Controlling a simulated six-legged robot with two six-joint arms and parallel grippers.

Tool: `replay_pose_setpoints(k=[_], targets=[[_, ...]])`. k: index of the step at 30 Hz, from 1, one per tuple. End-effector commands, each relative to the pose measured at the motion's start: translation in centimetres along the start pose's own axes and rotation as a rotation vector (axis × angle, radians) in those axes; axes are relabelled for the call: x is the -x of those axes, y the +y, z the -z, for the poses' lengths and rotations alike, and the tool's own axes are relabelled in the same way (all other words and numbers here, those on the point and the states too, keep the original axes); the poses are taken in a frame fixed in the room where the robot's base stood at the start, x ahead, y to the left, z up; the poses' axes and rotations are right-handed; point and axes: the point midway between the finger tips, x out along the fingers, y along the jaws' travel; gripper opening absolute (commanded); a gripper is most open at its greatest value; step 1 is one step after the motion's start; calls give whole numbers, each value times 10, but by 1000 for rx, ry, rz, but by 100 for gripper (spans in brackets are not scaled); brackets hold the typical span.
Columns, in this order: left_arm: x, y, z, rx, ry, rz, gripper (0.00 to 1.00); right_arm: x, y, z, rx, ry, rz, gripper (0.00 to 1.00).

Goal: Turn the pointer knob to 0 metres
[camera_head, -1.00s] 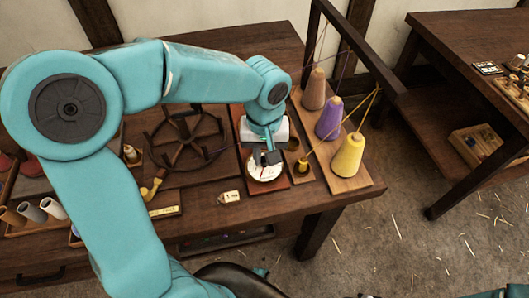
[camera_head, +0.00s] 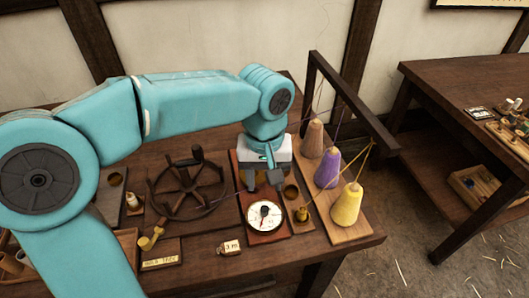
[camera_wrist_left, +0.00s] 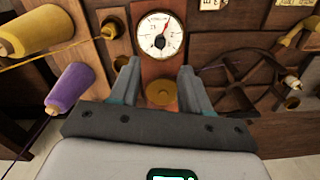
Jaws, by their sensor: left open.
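A round white dial (camera_head: 264,215) with a dark rim is set on a reddish-brown board on the table. It also shows at the top of the left wrist view (camera_wrist_left: 160,22). A small dark pointer knob (camera_wrist_left: 159,42) sits at its lower middle, and a red needle (camera_wrist_left: 165,27) slants up and right there. The scale figures are too small to read. My left gripper (camera_head: 262,183) is open and empty, behind the dial in the head view. In the left wrist view its fingers (camera_wrist_left: 159,68) are spread below the dial, apart from the knob. My right gripper is not in view.
A spoked dark wheel (camera_head: 187,190) stands left of the dial. Purple (camera_head: 328,170), yellow (camera_head: 347,205) and brown (camera_head: 313,140) thread cones stand on a board at right, under a dark frame (camera_head: 352,98). A small tag (camera_head: 229,247) lies in front.

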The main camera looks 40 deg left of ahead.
Motion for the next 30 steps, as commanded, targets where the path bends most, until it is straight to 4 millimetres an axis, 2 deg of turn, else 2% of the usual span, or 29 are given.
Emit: replay_pose_setpoints(k=[1, 3, 10, 15, 30], targets=[[16, 1, 0, 0, 3, -4, 47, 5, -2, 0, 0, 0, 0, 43], [32, 1, 0, -1, 2, -3, 47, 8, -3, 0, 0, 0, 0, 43], [64, 1, 0, -1, 1, -1, 47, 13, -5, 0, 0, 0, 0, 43], [70, 0, 0, -1, -1, 1, 47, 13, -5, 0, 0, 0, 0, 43], [69, 0, 0, 0, -1, 1, 47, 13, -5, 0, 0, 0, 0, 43]])
